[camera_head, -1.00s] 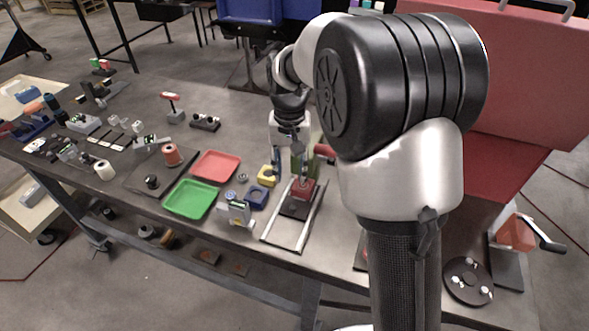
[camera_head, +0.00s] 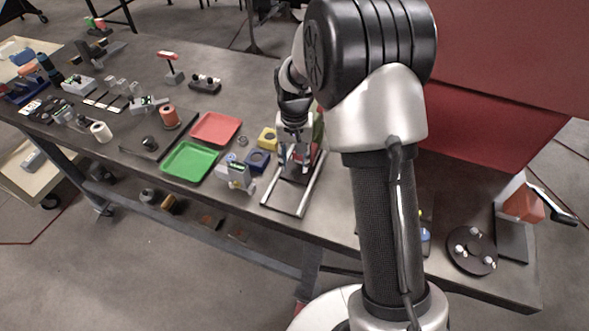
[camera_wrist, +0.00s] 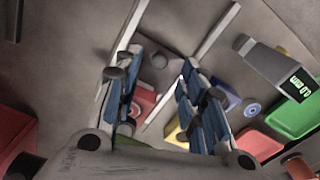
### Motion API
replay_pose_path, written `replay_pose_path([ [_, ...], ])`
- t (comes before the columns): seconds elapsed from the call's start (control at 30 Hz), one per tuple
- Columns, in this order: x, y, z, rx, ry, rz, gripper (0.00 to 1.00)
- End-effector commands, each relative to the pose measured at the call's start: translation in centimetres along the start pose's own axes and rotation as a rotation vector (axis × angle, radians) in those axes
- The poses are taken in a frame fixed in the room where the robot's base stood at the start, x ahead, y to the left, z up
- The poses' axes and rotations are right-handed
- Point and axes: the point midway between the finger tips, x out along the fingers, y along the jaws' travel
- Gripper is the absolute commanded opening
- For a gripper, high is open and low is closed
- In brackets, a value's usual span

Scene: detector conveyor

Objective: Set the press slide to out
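The press slide's two pale rails (camera_head: 312,187) run toward the table's front edge in the head view; they also show in the wrist view (camera_wrist: 214,32). My gripper (camera_head: 297,168) is over the far part of the rails, pointing down. In the wrist view its two blue-padded fingers (camera_wrist: 160,80) are apart. A red block (camera_wrist: 142,102) with a pale round mark shows between them, beside the left finger. A dull plate (camera_wrist: 157,62) lies between the rails past the block. The fingers and arm hide much of the slide, and contact with the block cannot be made out.
A small device with a green display (camera_head: 236,172) stands left of the rails. A dark disc with pale knobs (camera_head: 472,250) lies at the right.

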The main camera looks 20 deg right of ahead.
Motion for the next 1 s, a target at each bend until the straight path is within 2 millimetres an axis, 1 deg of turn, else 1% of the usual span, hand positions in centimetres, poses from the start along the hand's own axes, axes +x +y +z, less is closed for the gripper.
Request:
replay_pose_path([
  [0.03, 1.1, 0.0, 0.1, 0.0, -0.003, 0.001, 0.38],
  [0.1, 2.1, 0.0, 0.1, 0.0, -0.002, 0.001, 0.38],
  [0.2, 3.0, 0.0, 0.1, 0.0, -0.002, 0.001, 0.38],
  [0.33, 3.5, 0.0, 0.0, 0.0, 0.0, 0.0, 0.38],
  [0.6, 3.6, 0.0, 0.0, 0.0, 0.0, 0.0, 0.38],
  [1.0, 3.6, 0.0, 0.0, 0.0, 0.0, 0.0, 0.11],
])
